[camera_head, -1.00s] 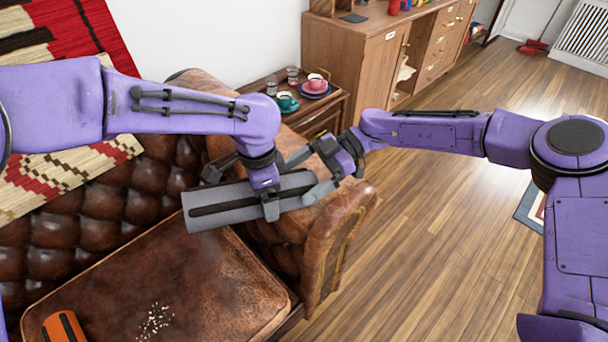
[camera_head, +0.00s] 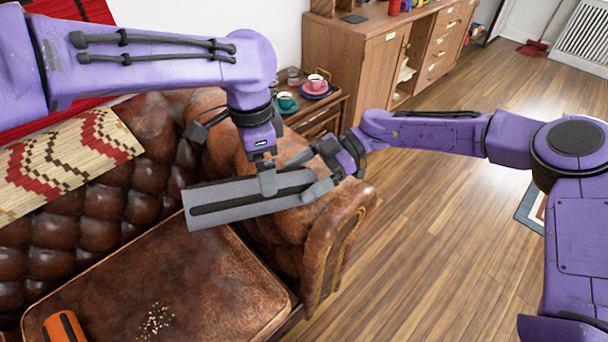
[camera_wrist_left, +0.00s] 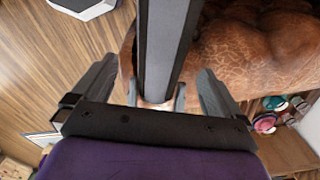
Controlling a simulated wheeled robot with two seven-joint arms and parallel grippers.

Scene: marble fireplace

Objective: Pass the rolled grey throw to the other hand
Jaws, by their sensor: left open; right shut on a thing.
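In the left wrist view the throw (camera_wrist_left: 165,45) runs between the two spread fingers of my left gripper (camera_wrist_left: 160,90), with room on both sides.
The leather sofa (camera_head: 190,285) lies below, with crumbs (camera_head: 156,320) and an orange object (camera_head: 63,327) on its seat. A side table (camera_head: 325,108) with a teal cup (camera_head: 286,101) and a pink cup (camera_head: 316,83) stands behind.

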